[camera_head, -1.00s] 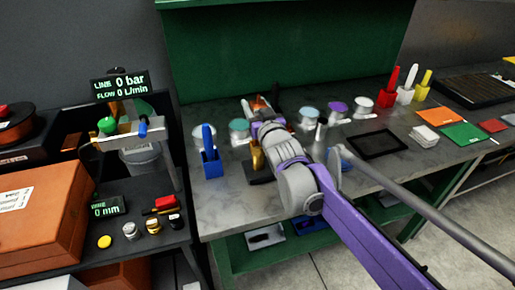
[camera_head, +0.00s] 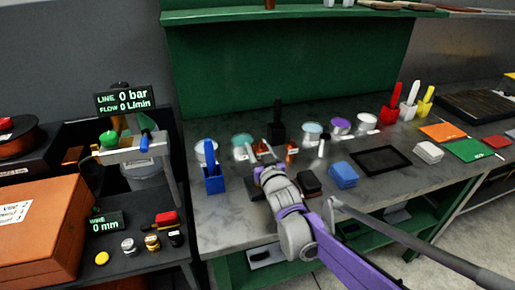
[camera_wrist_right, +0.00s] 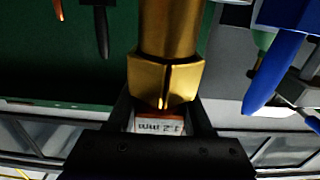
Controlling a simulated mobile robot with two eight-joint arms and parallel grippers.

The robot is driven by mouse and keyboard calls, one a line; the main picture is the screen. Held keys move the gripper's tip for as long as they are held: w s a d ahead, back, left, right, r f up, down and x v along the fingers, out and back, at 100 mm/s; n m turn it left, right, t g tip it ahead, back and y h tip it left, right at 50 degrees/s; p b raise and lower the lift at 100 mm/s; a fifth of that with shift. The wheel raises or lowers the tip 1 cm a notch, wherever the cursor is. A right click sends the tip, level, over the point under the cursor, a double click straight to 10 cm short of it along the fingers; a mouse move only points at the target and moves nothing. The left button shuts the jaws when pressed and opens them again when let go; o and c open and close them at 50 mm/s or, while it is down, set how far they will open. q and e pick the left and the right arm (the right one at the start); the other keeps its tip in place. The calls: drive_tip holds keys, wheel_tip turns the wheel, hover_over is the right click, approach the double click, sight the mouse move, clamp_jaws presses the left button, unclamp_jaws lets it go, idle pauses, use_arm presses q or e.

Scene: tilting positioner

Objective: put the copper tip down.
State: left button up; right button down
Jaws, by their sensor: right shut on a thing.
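My right gripper (camera_head: 258,152) is over the grey bench, at the end of the purple and grey arm. In the right wrist view, its dark fingers (camera_wrist_right: 160,118) are shut on a small copper-coloured piece (camera_wrist_right: 160,113) with a white label reading 1.2 mm upside down, which looks like the copper tip. A brass, faceted cylinder (camera_wrist_right: 168,75) stands right against it in that view; I cannot tell whether they touch. My left gripper is out of view.
The bench (camera_head: 235,215) carries a blue holder (camera_head: 213,180), several round tins, a black upright holder (camera_head: 277,130), a blue block (camera_head: 343,175) and a black tray (camera_head: 381,160). A dark side table on the left holds a gauge reading 0 bar (camera_head: 124,101) and an orange-brown box (camera_head: 40,230).

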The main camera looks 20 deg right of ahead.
drive_tip(key=shift+f, duration=0.15)
drive_tip(key=shift+c, duration=1.5)
unclamp_jaws()
